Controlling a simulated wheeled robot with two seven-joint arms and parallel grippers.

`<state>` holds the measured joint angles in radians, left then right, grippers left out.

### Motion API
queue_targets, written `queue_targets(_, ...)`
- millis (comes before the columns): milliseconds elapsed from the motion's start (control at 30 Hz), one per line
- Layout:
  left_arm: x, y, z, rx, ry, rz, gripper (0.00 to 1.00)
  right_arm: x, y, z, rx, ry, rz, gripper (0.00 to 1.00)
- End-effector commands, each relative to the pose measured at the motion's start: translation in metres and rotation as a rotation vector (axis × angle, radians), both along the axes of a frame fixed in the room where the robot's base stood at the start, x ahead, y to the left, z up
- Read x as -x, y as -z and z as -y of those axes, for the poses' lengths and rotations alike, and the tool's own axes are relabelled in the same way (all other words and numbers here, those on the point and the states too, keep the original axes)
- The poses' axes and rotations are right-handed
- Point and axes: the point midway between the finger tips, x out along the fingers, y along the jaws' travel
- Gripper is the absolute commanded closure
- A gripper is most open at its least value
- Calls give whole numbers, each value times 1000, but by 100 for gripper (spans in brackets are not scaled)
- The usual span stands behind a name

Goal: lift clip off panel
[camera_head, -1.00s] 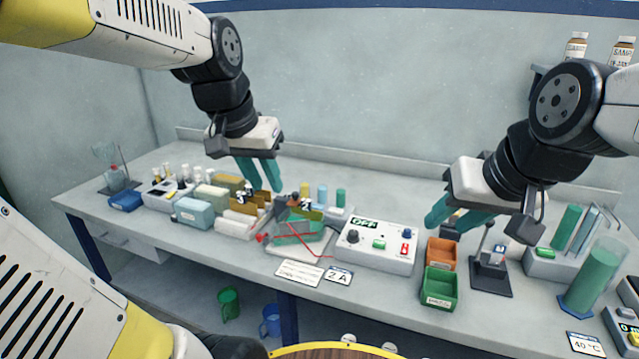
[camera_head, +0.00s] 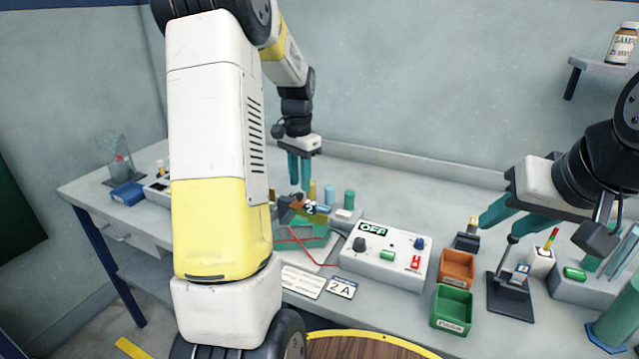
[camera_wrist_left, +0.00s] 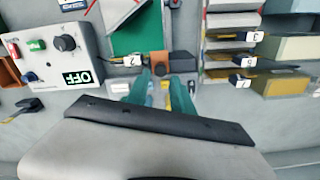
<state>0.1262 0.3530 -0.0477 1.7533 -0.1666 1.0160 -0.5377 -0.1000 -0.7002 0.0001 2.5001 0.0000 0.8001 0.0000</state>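An orange-brown and dark piece (camera_head: 285,207), which looks like the clip, sits by the panel labelled 2 (camera_head: 312,209) at the green tank (camera_head: 318,228). In the left wrist view the orange piece (camera_wrist_left: 155,63) and its dark end (camera_wrist_left: 183,62) lie just beyond my fingertips. My left gripper (camera_head: 300,190) points down above and behind it. Its two teal fingers (camera_wrist_left: 162,82) stand apart with a narrow gap, and no grip on the clip shows.
A control box reading OFF (camera_head: 385,262) stands right of the tank, with a red wire (camera_head: 312,250) between them. Orange (camera_head: 457,268) and green (camera_head: 452,308) bins and a dark stand (camera_head: 510,290) are further right. My left arm hides the racks in the head view.

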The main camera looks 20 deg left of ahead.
Motion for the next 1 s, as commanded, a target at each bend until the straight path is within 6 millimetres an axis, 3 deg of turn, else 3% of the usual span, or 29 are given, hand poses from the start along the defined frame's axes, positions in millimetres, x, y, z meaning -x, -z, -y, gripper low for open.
queue_targets(200, 0, 29, 0, 0, -1, -1, 72, 0, 0, 0, 0, 0, 0, 62)
queue_targets(567, 0, 36, 0, 0, -1, 1, 72, 0, 0, 0, 0, 0, 0, 62)
queue_targets(733, 0, 36, 0, 0, -1, 1, 100, 0, 0, 0, 0, 0, 0, 62)
queue_targets(1000, 0, 36, 0, 0, -1, 2, 100, 0, 0, 0, 0, 0, 0, 62)
